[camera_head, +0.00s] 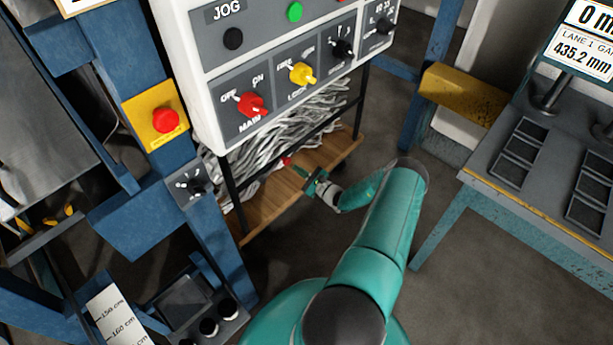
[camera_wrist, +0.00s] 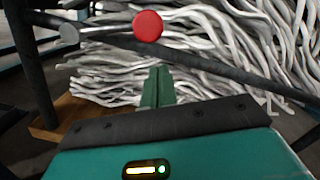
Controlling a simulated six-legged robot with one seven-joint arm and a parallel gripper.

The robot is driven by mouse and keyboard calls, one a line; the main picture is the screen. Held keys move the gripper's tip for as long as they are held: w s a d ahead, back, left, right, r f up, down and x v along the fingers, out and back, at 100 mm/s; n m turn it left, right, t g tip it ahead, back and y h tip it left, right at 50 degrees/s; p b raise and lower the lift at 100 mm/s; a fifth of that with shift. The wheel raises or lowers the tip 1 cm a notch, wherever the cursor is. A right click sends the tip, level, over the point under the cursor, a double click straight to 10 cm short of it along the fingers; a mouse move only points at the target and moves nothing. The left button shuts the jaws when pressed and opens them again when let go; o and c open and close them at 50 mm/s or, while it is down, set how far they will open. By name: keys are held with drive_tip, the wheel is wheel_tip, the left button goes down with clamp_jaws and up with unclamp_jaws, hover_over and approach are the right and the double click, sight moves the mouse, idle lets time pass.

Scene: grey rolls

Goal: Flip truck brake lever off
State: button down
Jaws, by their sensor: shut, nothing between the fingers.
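A red round knob (camera_wrist: 147,26) shows in the wrist view, in front of the grey strips and at a dark bar. In the head view a small red spot (camera_head: 286,160) shows by the truck's wooden deck (camera_head: 265,197). My gripper (camera_wrist: 158,76) is shut and empty, its fingers pointing just below and slightly right of the knob, apparently apart from it. In the head view my gripper (camera_head: 314,181) is at the deck's near edge, right of the red spot.
Grey strips (camera_head: 285,122) are heaped on the truck between dark rails (camera_wrist: 215,70). A white control panel (camera_head: 200,75) with red and yellow switches stands above it. A blue post (camera_head: 215,235) is on the left, a workbench (camera_head: 530,190) on the right. Floor right of the truck is clear.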

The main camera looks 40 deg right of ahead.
sight(290, 161)
drive_tip(key=shift+w+a+r, duration=0.2)
drive_tip(key=shift+a+r, duration=0.35)
drive_tip(key=shift+r, duration=0.35)
drive_tip(key=shift+r, duration=0.15)
drive_tip(key=shift+r+n, duration=0.2)
drive_tip(key=shift+n, duration=0.2)
drive_tip(key=shift+r, duration=0.15)
drive_tip(key=shift+a+r+n, duration=0.25)
drive_tip(key=shift+r+n, duration=0.65)
drive_tip(key=shift+n, duration=0.1)
drive_tip(key=a+r+n+g, duration=0.1)
drive_tip(key=a+r+n, duration=0.7)
drive_tip(key=n, duration=0.3)
drive_tip(key=shift+s+a+y, duration=0.15)
drive_tip(key=shift+a+y, duration=0.25)
drive_tip(key=shift+a, duration=0.1)
